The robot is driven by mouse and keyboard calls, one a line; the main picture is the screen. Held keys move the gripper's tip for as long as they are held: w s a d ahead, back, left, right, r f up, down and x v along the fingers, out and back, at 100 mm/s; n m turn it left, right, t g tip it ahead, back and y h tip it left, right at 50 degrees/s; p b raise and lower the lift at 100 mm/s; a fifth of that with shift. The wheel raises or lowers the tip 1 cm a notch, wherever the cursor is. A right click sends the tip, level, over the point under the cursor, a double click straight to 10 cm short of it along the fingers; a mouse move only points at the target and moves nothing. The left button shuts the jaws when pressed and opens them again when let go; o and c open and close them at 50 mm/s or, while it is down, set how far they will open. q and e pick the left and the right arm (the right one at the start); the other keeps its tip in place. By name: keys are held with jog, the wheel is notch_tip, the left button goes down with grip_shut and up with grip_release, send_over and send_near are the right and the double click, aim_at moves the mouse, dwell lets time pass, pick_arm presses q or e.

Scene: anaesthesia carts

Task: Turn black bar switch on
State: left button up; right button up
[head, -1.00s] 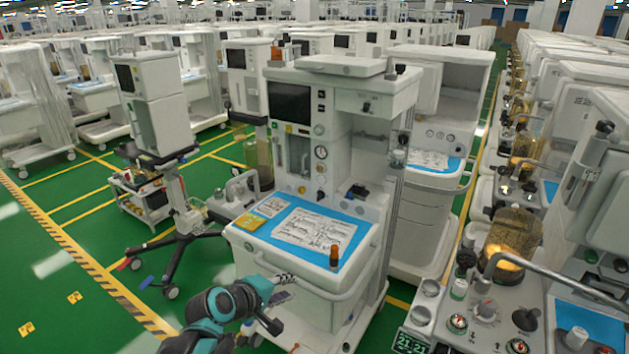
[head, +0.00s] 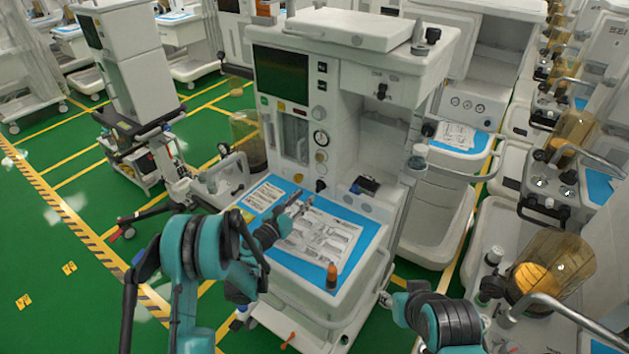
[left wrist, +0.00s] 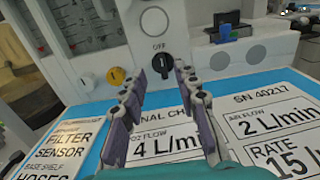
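The black bar switch (left wrist: 162,64) is on the lower front panel of the white cart, under the printed word OFF; its bar looks roughly upright. It also shows in the head view (head: 321,185). My left gripper (head: 301,200) is over the cart's worktop, pointing at the panel. In the left wrist view its two fingers (left wrist: 161,82) are apart and empty, with the switch just beyond and between the tips. I see no clear contact. My right arm enters at the bottom right of the head view; its fingers are not visible.
The blue worktop (head: 370,235) carries printed sheets (head: 325,240) and an orange-topped bottle (head: 332,277) near the front edge. A yellow knob (left wrist: 116,76) sits left of the switch. A black device (head: 365,185) stands to its right. More carts flank this one.

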aim_at(317, 185)
pick_arm(q)
jog(key=b+x, duration=0.1)
jog(key=x, duration=0.4)
jog(key=shift+w+d+f, duration=0.1)
jog(key=shift+d, duration=0.1)
jog(key=shift+w+d, duration=0.4)
jog(key=shift+w, duration=0.15)
grip_shut()
